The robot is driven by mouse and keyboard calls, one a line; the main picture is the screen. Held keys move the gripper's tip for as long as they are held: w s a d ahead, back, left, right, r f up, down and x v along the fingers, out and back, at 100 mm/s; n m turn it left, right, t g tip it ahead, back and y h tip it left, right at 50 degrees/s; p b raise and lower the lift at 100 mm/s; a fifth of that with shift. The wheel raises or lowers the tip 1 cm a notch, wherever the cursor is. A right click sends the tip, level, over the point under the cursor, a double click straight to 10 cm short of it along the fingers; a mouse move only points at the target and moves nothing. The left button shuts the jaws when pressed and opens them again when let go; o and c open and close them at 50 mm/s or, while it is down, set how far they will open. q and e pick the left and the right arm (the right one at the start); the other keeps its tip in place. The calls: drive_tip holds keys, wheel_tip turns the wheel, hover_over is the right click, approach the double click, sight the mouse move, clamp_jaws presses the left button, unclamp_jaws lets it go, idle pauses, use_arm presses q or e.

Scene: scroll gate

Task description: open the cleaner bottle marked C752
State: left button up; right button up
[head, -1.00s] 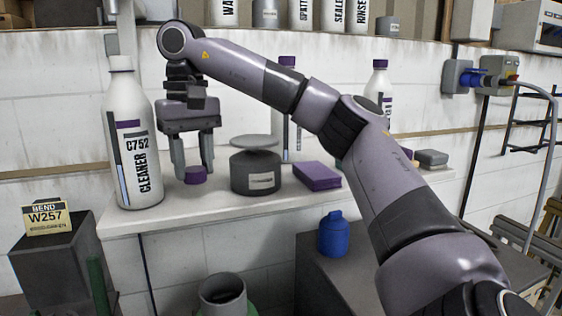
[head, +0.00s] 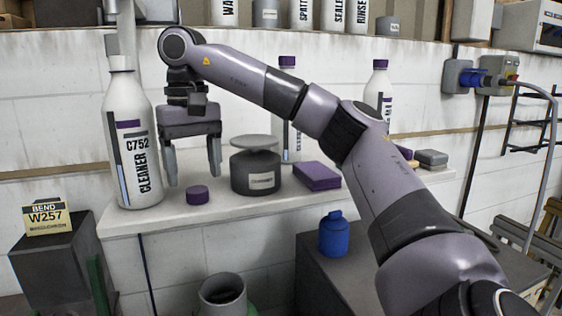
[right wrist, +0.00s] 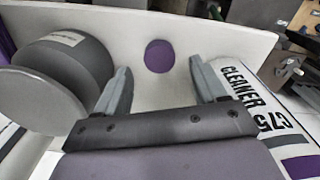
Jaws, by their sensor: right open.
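The white cleaner bottle marked C752 (head: 131,150) stands upright on the left of the shelf, with no cap on its white neck. Its label also shows at the right of the right wrist view (right wrist: 262,105). A purple cap (head: 197,195) lies on the shelf to the right of the bottle; it shows in the right wrist view (right wrist: 159,56) too. My right gripper (head: 194,180) is open and empty, pointing down just above and behind the cap, with its fingers spread and apart from it. In the right wrist view the gripper (right wrist: 160,88) shows nothing between its fingers. My left gripper is not in view.
A dark grey round container with a disc-shaped top (head: 256,172) stands right of the cap. A purple block (head: 317,176) and other bottles (head: 376,90) are farther right. The white shelf's front edge (head: 200,213) is clear.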

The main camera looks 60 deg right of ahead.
sight(197, 189)
wheel_tip(197, 189, up, 7)
idle(0.6)
